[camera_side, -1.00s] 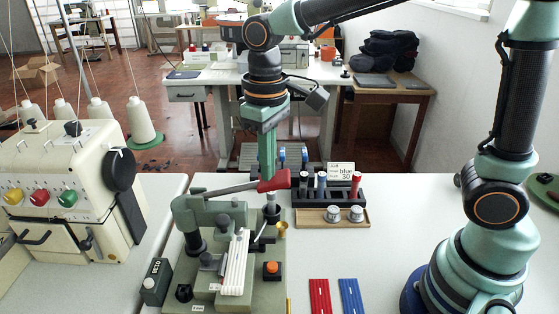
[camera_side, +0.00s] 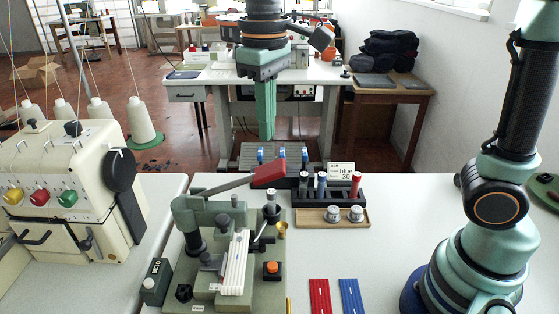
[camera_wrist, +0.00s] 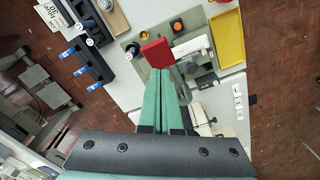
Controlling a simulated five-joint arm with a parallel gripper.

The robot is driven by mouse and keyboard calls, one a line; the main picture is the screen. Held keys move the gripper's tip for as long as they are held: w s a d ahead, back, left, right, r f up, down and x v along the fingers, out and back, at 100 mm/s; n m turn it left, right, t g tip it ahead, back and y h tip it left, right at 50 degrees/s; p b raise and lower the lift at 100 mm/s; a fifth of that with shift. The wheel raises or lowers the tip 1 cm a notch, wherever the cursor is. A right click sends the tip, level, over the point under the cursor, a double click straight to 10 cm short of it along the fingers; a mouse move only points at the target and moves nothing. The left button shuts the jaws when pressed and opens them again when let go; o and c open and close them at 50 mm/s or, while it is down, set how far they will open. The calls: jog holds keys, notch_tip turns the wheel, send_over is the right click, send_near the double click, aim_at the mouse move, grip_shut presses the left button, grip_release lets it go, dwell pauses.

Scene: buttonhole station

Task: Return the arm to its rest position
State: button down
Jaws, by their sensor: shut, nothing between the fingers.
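My gripper (camera_side: 266,136) hangs pointing down in the side view, with its green fingers shut and nothing between them. Its tips are above the red handle (camera_side: 269,174) of the buttonhole machine's lever, with a gap between them in the picture. The green machine (camera_side: 192,230) stands on the white table and its lever slopes up to the right. In the wrist view my shut fingers (camera_wrist: 160,76) point toward the red handle (camera_wrist: 157,53), which appears just past the tips. Depth between tips and handle is hard to judge.
A black spool rack (camera_side: 335,190) and a wooden tray (camera_side: 309,217) with two metal bobbins stand right of the machine. Red (camera_side: 320,297) and blue (camera_side: 352,296) strips lie in front. A cream thread machine (camera_side: 70,190) stands at left. A yellow tray (camera_wrist: 228,40) shows in the wrist view.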

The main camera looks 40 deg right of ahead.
jog(key=s+d+f+m+t, duration=0.1)
jog(key=s+d+f+t, duration=0.1)
jog(key=d, duration=0.4)
jog(key=s+d+f+m+t, duration=0.2)
jog(key=s+d+t, duration=0.1)
jog(key=d, duration=0.4)
jog(key=shift+s+f+t, duration=0.15)
jog(key=shift+s+t, duration=0.15)
jog(key=shift+s, duration=0.15)
